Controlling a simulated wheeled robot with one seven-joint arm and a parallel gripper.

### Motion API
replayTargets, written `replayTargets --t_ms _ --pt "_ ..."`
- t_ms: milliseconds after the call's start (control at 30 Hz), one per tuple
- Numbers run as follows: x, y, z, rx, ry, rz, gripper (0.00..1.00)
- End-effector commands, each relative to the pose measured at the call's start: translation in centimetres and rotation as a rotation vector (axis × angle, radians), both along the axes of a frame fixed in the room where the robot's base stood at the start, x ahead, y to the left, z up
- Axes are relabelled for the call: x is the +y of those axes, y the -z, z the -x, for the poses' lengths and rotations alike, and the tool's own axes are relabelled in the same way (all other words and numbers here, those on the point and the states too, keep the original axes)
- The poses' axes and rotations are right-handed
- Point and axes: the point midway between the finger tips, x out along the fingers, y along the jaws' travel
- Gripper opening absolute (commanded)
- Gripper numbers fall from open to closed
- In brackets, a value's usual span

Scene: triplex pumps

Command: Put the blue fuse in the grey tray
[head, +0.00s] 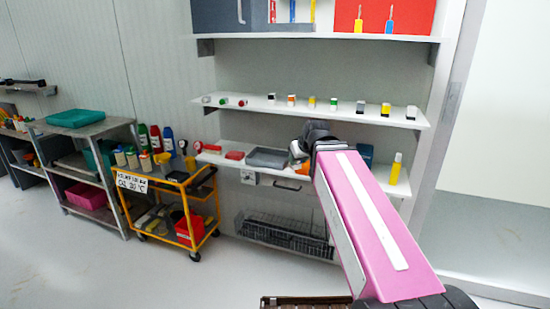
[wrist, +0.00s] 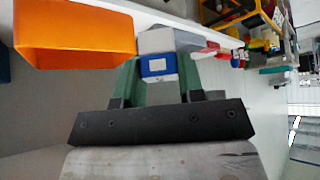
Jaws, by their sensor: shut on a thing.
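The blue fuse (wrist: 158,66), a small blue block with a white label, is between the green fingers of my gripper (wrist: 159,74) in the wrist view. The fingers are shut on it. In the head view my pink arm reaches to the lower wall shelf and hides the fuse and most of the gripper. The grey tray (head: 268,157) lies on that shelf, just left of my wrist. A light grey shape shows just beyond the fuse in the wrist view; I cannot tell whether it is the tray.
An orange bin (wrist: 75,42) stands close to the left finger in the wrist view. A yellow bottle (head: 396,169) stands right of my arm. A shelf (head: 330,113) with small blocks runs above. A yellow cart (head: 165,190) stands left.

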Motion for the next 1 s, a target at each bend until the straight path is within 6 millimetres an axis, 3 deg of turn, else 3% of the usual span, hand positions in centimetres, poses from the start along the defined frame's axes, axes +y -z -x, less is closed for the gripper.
replayTargets --t_ms 300,567,1000 --pt "1.2 1.3 -2.7 -0.159 0.001 -0.075 0.13" --pt "3.1 1.1 -7.1 -0.160 0.001 -0.075 0.13" --pt "7.3 1.1 -16.1 -0.161 0.001 -0.075 0.13"
